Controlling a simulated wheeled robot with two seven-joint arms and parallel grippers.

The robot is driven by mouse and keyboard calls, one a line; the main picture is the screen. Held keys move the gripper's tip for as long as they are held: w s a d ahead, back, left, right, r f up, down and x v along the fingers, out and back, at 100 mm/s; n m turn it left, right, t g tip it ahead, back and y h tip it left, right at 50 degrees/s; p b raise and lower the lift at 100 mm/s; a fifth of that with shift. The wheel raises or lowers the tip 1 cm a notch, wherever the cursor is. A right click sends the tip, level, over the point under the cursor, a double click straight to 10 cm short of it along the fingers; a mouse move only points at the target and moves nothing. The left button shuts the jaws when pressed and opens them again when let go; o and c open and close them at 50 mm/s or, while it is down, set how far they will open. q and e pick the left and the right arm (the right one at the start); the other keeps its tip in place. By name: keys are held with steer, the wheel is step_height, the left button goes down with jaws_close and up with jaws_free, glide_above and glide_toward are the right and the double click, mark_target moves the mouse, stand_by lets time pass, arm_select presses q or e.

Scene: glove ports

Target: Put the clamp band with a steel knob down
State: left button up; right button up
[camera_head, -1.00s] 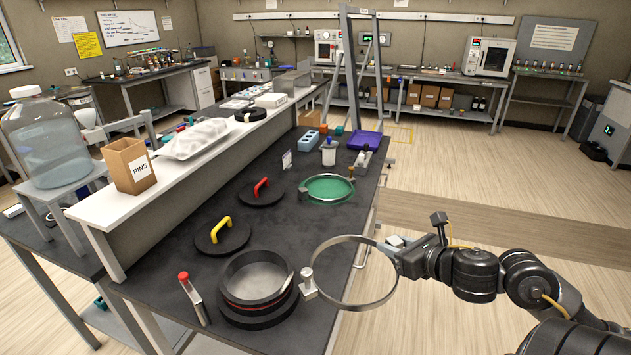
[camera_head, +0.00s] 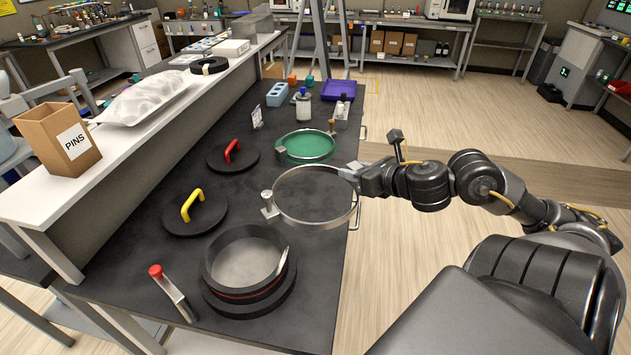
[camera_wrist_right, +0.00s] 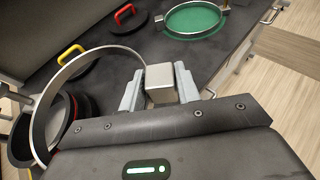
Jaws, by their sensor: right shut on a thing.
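The clamp band with a steel knob (camera_head: 292,221) is a thin silvery ring, with its steel knob (camera_head: 267,197) on the side away from my arm. My right gripper (camera_head: 353,172) is shut on the block at the ring's near side and holds it over the right part of the dark bench. In the right wrist view the jaws (camera_wrist_right: 160,88) grip a grey metal block, and the band (camera_wrist_right: 62,75) reaches out to the left. Whether the band touches the bench top cannot be told. My left gripper is not in view.
A black round port (camera_head: 248,308) with a loose pale strip stands in front. Lids with yellow (camera_head: 193,204) and red (camera_head: 231,150) handles lie left. A green disc in a ring (camera_head: 306,146) lies behind. A red-tipped tool (camera_head: 173,291) lies front left. Bare bench surrounds the band.

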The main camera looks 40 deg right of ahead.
steer(key=w+f+b, duration=0.2)
glide_above(321, 192)
steer(key=f, duration=0.4)
steer(key=s+f+p, duration=0.1)
steer(key=f, duration=0.1)
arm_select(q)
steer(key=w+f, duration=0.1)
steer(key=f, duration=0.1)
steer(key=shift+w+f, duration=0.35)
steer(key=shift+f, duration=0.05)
arm_select(e)
steer(key=shift+w+f, duration=0.2)
steer(key=f, duration=0.3)
steer(key=shift+w+f, duration=0.3)
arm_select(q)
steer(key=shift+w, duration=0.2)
